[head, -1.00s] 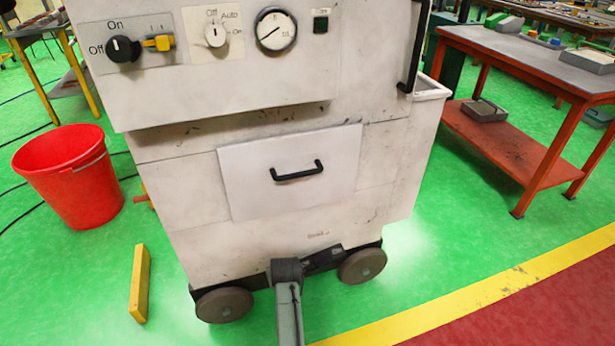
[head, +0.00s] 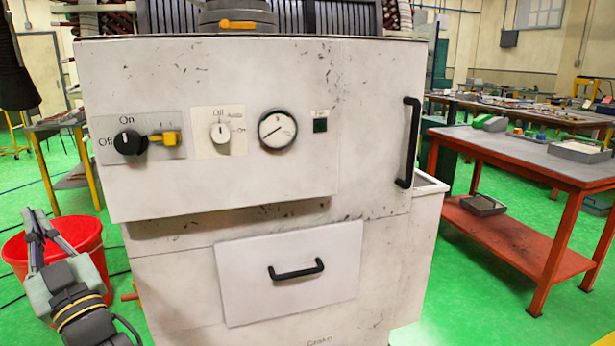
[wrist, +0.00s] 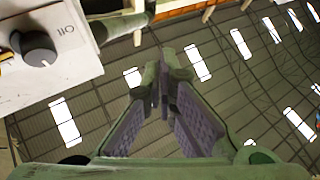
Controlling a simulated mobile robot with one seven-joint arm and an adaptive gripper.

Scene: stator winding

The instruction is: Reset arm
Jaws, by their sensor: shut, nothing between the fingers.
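My gripper (head: 36,226) is at the lower left of the head view, pointing up in front of the red bucket and left of the white machine cabinet (head: 270,190). In the wrist view my gripper (wrist: 165,78) has its fingertips together with nothing between them. Behind the fingers is a dark ceiling with bright lights. The cabinet's black On/Off knob (head: 127,142) is on its front panel; the knob also shows at the left of the wrist view (wrist: 38,48). My gripper is apart from the cabinet.
A red bucket (head: 92,245) stands on the green floor, partly hidden by my arm. The cabinet has a drawer handle (head: 296,270) and an upright door handle (head: 408,143). A red workbench (head: 520,155) stands at the right, with floor showing between it and the cabinet.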

